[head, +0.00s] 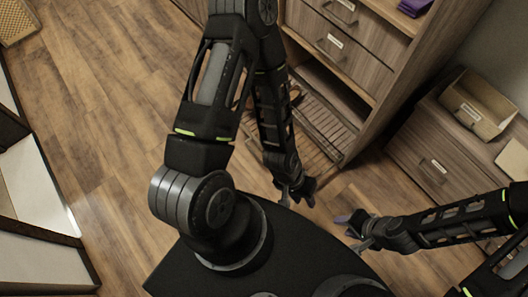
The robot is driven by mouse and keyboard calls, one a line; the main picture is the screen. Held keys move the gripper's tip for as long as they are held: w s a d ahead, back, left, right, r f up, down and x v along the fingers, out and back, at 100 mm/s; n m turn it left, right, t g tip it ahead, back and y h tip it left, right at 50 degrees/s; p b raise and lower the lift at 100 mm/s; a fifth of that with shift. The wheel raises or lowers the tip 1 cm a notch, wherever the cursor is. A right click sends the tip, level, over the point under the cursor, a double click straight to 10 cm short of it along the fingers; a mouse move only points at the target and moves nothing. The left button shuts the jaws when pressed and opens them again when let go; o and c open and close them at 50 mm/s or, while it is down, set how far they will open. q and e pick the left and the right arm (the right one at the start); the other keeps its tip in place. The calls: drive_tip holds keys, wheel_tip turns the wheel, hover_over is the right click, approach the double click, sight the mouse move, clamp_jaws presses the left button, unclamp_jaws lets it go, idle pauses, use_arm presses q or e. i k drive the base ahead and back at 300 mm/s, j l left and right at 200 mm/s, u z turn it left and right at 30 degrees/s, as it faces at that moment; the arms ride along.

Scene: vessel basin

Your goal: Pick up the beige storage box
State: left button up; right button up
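The beige storage box (484,118) sits at the right on top of a low wooden cabinet. It has an open top and a small label on its front. My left gripper (297,203) points down near the middle of the view and looks open and empty. My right gripper (345,232) is just to the right of it, pointing left, and also looks open and empty. Both grippers are well away from the box, to its lower left in the picture.
The low cabinet (428,168) stands beside a taller drawer unit (330,45) with an open slatted lower shelf. A pale object (514,158) lies near the box. A woven basket (17,22) is at top left. White-panelled furniture (38,190) lines the left; wooden floor (110,110) is clear.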

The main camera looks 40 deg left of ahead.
sight(483, 110)
drive_tip(key=i+l+z, duration=0.15)
drive_tip(key=l, duration=0.4)
drive_tip(key=i+l+z, duration=0.15)
drive_tip(key=i+l, duration=0.25)
drive_tip(key=i+l+z, duration=0.15)
drive_tip(key=i+l, duration=0.15)
drive_tip(key=l, duration=0.3)
drive_tip(key=i+l+z, duration=0.15)
drive_tip(key=i+l, duration=0.15)
drive_tip(key=l, duration=0.15)
drive_tip(key=i, duration=0.5)
